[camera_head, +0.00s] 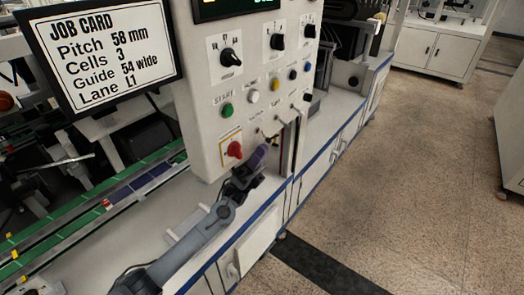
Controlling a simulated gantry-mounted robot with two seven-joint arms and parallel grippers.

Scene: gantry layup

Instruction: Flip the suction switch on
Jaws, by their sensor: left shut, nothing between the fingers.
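A white control panel (208,120) stands in the middle of the view. A row of small switches, one of them here (278,120), runs along its lower part. Their labels are too small to read, so I cannot tell which one is the suction switch or how its lever stands. My left gripper (260,152) is shut and empty. It is just below this row, right of the red knob (235,149), and overlaps the panel's lower edge in the picture. I cannot tell whether it touches a switch. My right gripper is not in view.
Above the switches are a green START button (227,110), other coloured buttons and black rotary knobs (231,57). A job card screen (100,45) stands at left, above a green-edged conveyor (130,180). Open floor (410,170) lies at right.

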